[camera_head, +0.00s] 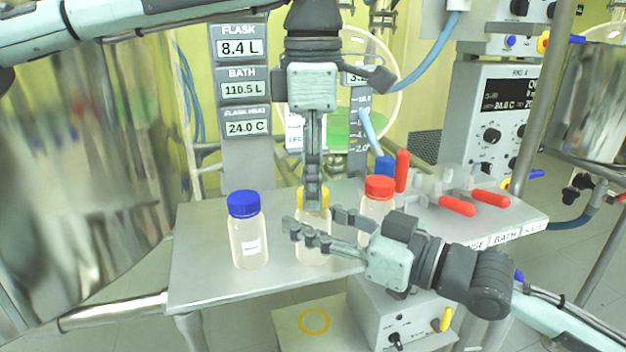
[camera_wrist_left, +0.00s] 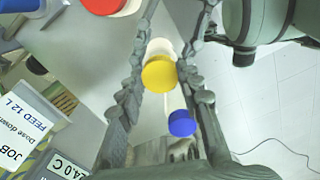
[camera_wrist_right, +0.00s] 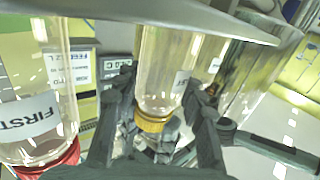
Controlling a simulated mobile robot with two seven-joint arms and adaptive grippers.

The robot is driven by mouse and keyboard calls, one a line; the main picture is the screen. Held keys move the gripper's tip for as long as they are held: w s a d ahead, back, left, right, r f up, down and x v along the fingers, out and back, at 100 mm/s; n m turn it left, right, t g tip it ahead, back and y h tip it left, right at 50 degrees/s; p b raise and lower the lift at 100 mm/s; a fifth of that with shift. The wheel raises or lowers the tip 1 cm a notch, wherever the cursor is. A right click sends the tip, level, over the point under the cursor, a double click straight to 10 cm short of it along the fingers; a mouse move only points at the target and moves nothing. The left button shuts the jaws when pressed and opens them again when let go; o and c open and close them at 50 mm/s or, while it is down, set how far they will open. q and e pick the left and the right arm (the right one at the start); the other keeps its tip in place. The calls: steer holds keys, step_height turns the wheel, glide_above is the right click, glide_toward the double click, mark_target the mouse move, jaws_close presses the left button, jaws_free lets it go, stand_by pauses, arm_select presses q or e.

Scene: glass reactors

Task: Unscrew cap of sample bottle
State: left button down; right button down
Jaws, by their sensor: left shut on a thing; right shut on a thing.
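The clear sample bottle with the yellow cap (camera_head: 314,197) stands upright on the grey metal table, between a blue-capped bottle (camera_head: 247,230) and a red-capped bottle (camera_head: 379,205). My left gripper (camera_head: 313,197) comes down from above and is shut on the yellow cap; the cap (camera_wrist_left: 160,74) shows between its fingers in the left wrist view. My right gripper (camera_head: 315,232) reaches in from the right and is shut on the bottle's body. In the right wrist view the bottle (camera_wrist_right: 166,65) appears inverted between the fingers. The fingers partly hide the bottle in the head view.
Red-handled valves (camera_head: 457,205) lie at the table's right. A display column (camera_head: 241,100) and a control box (camera_head: 495,110) stand behind. The table's left part (camera_head: 200,270) is bare.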

arm_select(q)
steer(key=n, duration=0.7)
steer(key=shift+n, duration=0.4)
steer(key=n, duration=0.4)
steer(key=shift+n, duration=0.4)
steer(key=n, duration=1.2)
steer(key=shift+r, duration=0.2)
steer(key=shift+r, duration=0.95)
